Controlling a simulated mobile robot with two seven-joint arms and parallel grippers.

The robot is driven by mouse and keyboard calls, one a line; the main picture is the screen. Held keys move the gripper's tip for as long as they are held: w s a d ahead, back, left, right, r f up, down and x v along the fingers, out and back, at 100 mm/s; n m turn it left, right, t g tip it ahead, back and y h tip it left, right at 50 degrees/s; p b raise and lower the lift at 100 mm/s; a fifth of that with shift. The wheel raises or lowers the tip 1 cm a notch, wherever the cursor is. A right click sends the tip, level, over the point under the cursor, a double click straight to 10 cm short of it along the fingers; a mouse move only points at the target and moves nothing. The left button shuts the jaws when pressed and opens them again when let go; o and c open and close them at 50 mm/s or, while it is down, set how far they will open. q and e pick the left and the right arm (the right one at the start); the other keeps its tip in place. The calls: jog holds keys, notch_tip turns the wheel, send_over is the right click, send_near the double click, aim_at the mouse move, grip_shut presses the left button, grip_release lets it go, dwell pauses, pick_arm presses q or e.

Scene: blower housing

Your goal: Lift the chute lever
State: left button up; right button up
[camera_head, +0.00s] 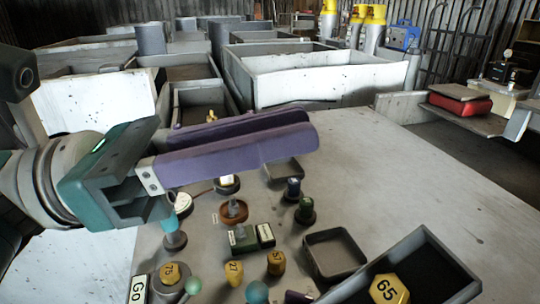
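My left gripper (240,142), teal with long purple fingers, reaches in from the left above the grey panel top. One finger overlaps the other, so the gap between them is hidden. No held object shows. No part is clearly marked as the chute lever. A cyan-handled control (182,205) stands on a round base just below the gripper.
The panel (420,180) holds several knobs, yellow numbered pieces (276,262), a small square tray (334,252) and a dark bin (412,275) with a yellow "65" piece. Large open bins (310,80) stand behind. The panel's right side is clear.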

pick_arm(q)
jog(key=d+m+g+y, duration=0.1)
jog(key=m+g, duration=0.1)
jog(key=m, duration=0.1)
jog(key=d+r+m+g+y+b, duration=0.1)
jog(key=d+m, duration=0.1)
jog(key=m, duration=0.2)
jog(key=s+d+m+g+y+b, duration=0.1)
jog(key=m+g, duration=0.1)
jog(key=m, duration=0.2)
jog(key=shift+d+r+g, duration=0.15)
jog(key=shift+d+g, duration=0.15)
jog(key=shift+d, duration=0.1)
grip_shut()
jog(key=a+f+m+t+y+b, duration=0.1)
jog(key=f+m+y+b, duration=0.2)
jog(key=f+m+y, duration=0.5)
jog(key=w+a+f+m+t+y+b, duration=0.1)
jog(key=f+m+y, duration=0.7)
jog(key=m, duration=0.9)
notch_tip(320, 180, down, 2)
jog(key=shift+w+a+m+b, duration=0.15)
jog(key=shift+a+m+b, duration=0.25)
jog(key=shift+a+b, duration=0.5)
jog(key=shift+d, duration=0.1)
